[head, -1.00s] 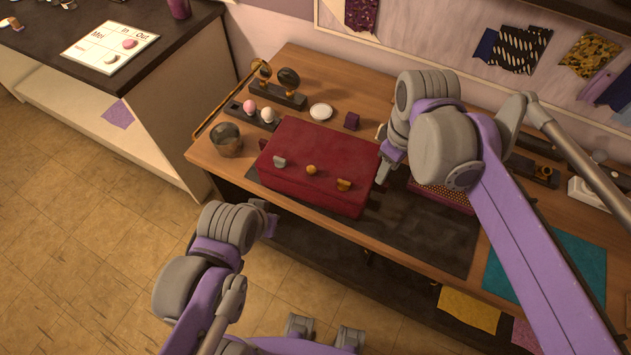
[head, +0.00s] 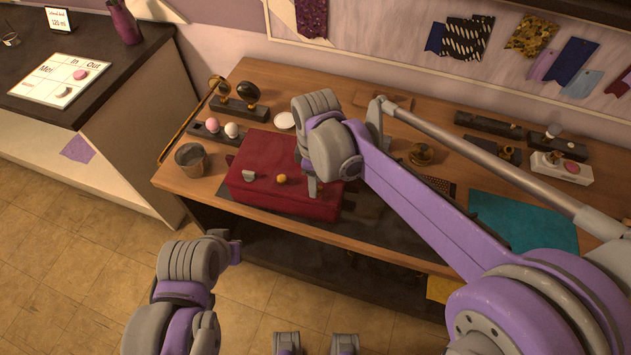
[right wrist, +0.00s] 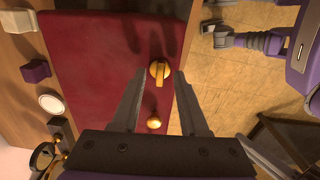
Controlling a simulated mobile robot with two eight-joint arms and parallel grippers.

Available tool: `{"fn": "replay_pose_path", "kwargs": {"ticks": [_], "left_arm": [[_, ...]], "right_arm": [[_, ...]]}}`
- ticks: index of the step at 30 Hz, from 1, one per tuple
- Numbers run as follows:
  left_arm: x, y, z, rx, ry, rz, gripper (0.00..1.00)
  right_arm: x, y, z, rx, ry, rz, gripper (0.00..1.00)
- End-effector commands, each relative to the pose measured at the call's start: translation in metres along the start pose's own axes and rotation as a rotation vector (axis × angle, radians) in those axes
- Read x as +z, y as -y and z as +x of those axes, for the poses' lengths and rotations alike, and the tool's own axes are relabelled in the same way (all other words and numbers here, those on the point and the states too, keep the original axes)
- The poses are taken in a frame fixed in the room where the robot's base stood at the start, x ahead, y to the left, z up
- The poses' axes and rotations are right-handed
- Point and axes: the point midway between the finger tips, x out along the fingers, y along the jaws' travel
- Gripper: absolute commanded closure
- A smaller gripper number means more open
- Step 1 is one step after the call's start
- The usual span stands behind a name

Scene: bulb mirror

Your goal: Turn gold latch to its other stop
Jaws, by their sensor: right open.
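The dark red box (head: 262,160) sits on the workbench, and its red face also fills much of the right wrist view (right wrist: 95,60). The gold latch (right wrist: 159,72) shows in the right wrist view, its tab along the picture's vertical. In the head view my right gripper (head: 312,188) hides it. In the right wrist view my open right gripper (right wrist: 160,78) has one fingertip on each side of the latch, with gaps. A round gold knob (right wrist: 153,122) lies beside the latch, and a silver latch (head: 249,176) is farther left. My left gripper (head: 234,249) is off the bench front; its jaws are unclear.
A metal cup (head: 190,160) stands left of the box. A dark tray with a pink and a white ball (head: 231,130) and a white disc (head: 285,120) are behind it. A teal cloth (head: 525,222) lies at right. Floor is clear before the bench.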

Motion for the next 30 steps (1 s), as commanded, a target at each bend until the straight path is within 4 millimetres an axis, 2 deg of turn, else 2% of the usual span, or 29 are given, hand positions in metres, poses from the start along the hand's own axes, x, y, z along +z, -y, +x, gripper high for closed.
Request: {"fn": "replay_pose_path", "kwargs": {"ticks": [3,11,18,19,30], "left_arm": [[0.0003,0.0000,0.0003,0.000,0.000,0.000,1.00],[0.0003,0.0000,0.0003,0.000,0.000,0.000,1.00],[0.0003,0.0000,0.0003,0.000,0.000,0.000,1.00],[0.0003,0.0000,0.0003,0.000,0.000,0.000,1.00],[0.0005,0.0000,0.0004,0.000,0.000,0.000,1.00]], "right_arm": [[0.0002,0.0002,0.0064,0.000,0.000,0.000,0.56],[0.0002,0.0001,0.0072,0.000,0.000,0.000,0.56],[0.0002,0.0001,0.0070,0.000,0.000,0.000,0.98],[0.0002,0.0001,0.0070,0.000,0.000,0.000,1.00],[0.0002,0.0001,0.0070,0.000,0.000,0.006,1.00]]}}
